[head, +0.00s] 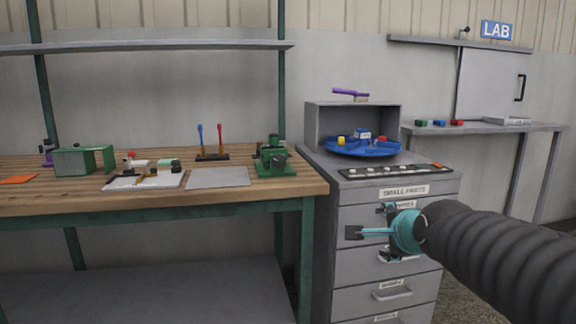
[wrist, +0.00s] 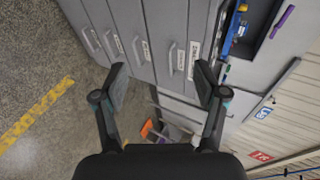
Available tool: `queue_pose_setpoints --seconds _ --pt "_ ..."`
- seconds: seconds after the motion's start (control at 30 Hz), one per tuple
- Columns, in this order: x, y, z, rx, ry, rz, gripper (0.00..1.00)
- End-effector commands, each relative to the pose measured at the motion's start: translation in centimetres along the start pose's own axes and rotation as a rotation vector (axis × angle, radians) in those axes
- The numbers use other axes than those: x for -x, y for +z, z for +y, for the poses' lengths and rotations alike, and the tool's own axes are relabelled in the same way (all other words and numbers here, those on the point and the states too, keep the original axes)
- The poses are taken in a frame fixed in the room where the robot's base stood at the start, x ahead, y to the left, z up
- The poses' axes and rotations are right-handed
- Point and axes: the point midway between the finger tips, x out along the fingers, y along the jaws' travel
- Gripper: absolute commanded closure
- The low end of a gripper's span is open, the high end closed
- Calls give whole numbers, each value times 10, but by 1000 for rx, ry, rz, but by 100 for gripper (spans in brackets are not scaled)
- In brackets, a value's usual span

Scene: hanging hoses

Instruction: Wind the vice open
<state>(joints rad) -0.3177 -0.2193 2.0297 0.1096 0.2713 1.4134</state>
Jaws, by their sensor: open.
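The green vice (head: 273,160) stands on the right end of the wooden workbench (head: 250,200) in the head view. Its dark jaw and screw parts are too small to tell how far apart the jaws are. The vice is not in the wrist view. My gripper (head: 370,221) is in front of the grey drawer cabinet, to the right of the vice and lower in the picture. In the wrist view my gripper (wrist: 161,84) has its two fingers spread wide, with nothing between them.
A grey drawer cabinet (head: 342,230) stands beside the bench and bears a blue round tray (head: 362,149). A grey mat (head: 218,178), a white board and a stand with two upright tools lie left of the vice. A shelf (head: 150,46) spans above.

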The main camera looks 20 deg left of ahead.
Motion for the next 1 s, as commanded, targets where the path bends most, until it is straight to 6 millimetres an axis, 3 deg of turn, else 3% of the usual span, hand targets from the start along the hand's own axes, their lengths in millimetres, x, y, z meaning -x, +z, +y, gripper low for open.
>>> queue_pose_setpoints --seconds 0.03,0.3,0.53,0.7,1.0 --pt "-20 15 -16 -101 -39 -25 28" --pt "-99 97 -97 -713 -231 -216 28" --pt "-139 160 -136 -1122 -296 -408 28" --pt "-150 182 -146 -1266 -305 -485 28" --pt "-172 189 -161 -1295 -306 -499 28"
